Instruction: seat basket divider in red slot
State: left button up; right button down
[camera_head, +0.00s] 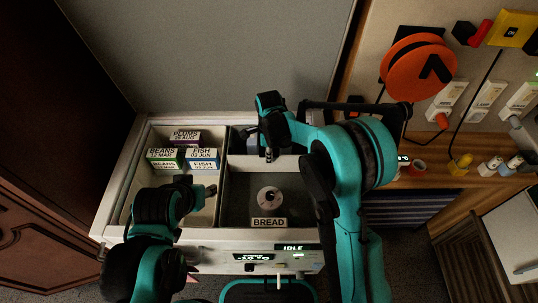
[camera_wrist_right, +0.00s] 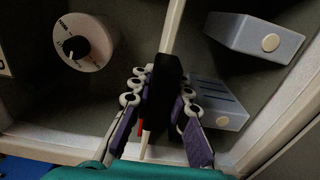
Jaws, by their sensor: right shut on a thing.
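The light-coloured basket divider (camera_head: 240,161) crosses the right basket, behind the bread, in the head view. In the right wrist view its pale top edge (camera_wrist_right: 172,28) runs up from my gripper. My right gripper (camera_wrist_right: 160,115) is shut on a dark upright piece (camera_wrist_right: 163,80) in line with the divider, apparently its grip. In the head view my right gripper (camera_head: 268,154) points down over the divider. A small red mark (camera_wrist_right: 140,128) shows beside the fingers; the red slot is mostly hidden. My left gripper (camera_head: 208,190) hangs over the left basket; its jaws are unclear.
The left basket holds several labelled boxes (camera_head: 201,158). A round white item with a dark centre (camera_head: 269,197) lies by the BREAD label (camera_head: 268,222). Grey-blue boxes (camera_wrist_right: 255,38) lie across the divider. The freezer rim (camera_head: 115,210) surrounds both baskets.

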aim_at(269, 171)
jog(key=shift+f+b, duration=2.35)
jog(key=shift+f, duration=0.95)
jog(key=c, duration=1.4)
grip_release()
jog(key=shift+r, duration=0.1)
jog(key=shift+o, duration=0.2)
notch_tip(269, 171, up, 12)
